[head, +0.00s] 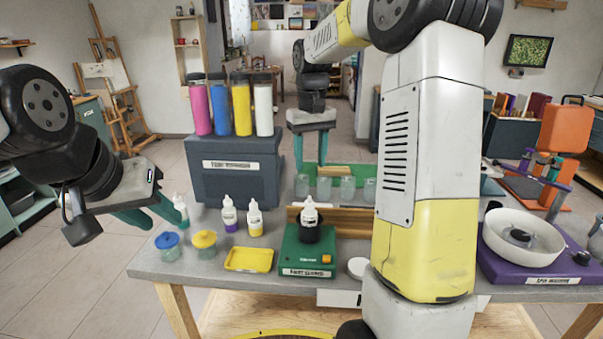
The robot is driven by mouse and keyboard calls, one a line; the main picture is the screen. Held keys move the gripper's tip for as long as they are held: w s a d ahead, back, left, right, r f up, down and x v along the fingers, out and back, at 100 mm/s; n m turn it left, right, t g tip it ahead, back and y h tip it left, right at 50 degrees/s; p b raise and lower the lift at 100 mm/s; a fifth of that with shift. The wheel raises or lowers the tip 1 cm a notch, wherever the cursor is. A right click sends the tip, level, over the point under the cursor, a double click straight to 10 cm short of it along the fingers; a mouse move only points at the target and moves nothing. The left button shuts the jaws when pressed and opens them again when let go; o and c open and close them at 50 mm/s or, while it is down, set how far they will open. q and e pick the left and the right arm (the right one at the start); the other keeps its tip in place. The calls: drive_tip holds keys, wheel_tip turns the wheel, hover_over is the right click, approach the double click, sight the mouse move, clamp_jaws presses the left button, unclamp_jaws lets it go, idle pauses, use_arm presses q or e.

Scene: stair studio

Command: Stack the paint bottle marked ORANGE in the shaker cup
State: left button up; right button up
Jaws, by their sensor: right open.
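A white-topped paint bottle (309,213) stands upright in the black shaker cup (309,235) on the green paint shaker (303,262). The cup hides its lower part, and I cannot read its marking. A purple bottle (230,216) and a yellow bottle (255,219) stand on the table to the left. Another small bottle (180,206) stands further left, right by the fingertips of my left gripper (160,220). The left gripper's teal fingers are apart, and I see nothing between them. My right gripper (322,150) is open, pointing down behind the shaker, above the glass jars.
Blue-lidded (168,246) and yellow-lidded (204,244) jars and a yellow tray (249,260) lie at the front left. A grey dispenser (236,178) with tall colored bottles stands behind. Glass jars (324,188) line the back. A purple spin machine (535,272) sits at the right.

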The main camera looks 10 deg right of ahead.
drive_tip(key=s+a+r+t+y, duration=0.1)
drive_tip(key=s+t, duration=0.2)
drive_tip(key=s, duration=0.9)
drive_tip(key=s+a+r+m+t+y, duration=0.1)
drive_tip(key=s+r+t, duration=0.1)
drive_tip(key=s, duration=1)
drive_tip(key=shift+s+r+m+t, duration=0.15)
drive_tip(key=shift+r+m+t, duration=0.15)
drive_tip(key=shift+t, duration=0.3)
drive_tip(key=shift+a, duration=0.1)
